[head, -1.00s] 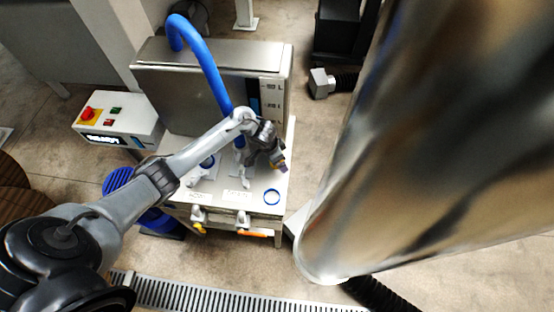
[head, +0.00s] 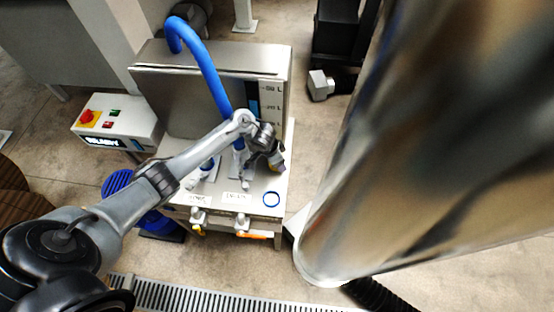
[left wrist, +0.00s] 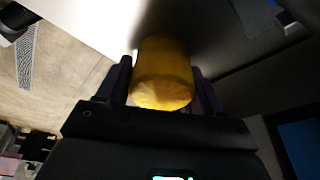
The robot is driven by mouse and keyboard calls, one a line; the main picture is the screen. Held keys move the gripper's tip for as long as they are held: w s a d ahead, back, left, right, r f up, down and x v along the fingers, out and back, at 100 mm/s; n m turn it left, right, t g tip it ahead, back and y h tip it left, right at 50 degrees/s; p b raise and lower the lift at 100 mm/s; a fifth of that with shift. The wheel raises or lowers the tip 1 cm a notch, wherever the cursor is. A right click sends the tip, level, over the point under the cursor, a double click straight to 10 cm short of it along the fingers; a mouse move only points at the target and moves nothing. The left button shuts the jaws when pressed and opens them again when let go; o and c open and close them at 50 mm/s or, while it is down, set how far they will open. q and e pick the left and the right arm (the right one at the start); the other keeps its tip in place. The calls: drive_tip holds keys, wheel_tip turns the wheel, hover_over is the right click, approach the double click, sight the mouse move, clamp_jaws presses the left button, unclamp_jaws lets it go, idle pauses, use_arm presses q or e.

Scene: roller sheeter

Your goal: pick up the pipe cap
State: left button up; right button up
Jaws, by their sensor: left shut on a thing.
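The pipe cap (left wrist: 162,75) is a short yellow cylinder in the left wrist view. It sits between the two dark fingers of my left gripper (left wrist: 160,90), which are shut on it from both sides. In the head view my left gripper (head: 276,164) is low over the right part of the white worktop (head: 256,187), in front of the steel tank. The cap is too small there to make out clearly. I cannot tell whether it still touches the worktop. My right gripper is not in view.
A steel tank (head: 195,100) with a blue hose (head: 203,62) stands behind. Valves (head: 242,222) line the front edge. A control box (head: 115,122) is at left. A large shiny cylinder (head: 430,170) blocks the right side.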

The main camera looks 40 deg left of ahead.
use_arm(q)
drive_tip(key=r, duration=0.1)
drive_tip(key=r+p, duration=0.1)
drive_tip(key=r, duration=0.2)
drive_tip(key=shift+w+d+r+p, duration=0.1)
drive_tip(key=shift+d+r+p, duration=0.15)
drive_tip(key=shift+r+p, duration=0.15)
drive_tip(key=d+r+p, duration=0.2)
drive_tip(key=d+r, duration=0.4)
drive_tip(key=d, duration=0.5)
drive_tip(key=shift+w+p, duration=0.35)
drive_tip(key=shift+w, duration=0.1)
drive_tip(key=shift+d, duration=0.1)
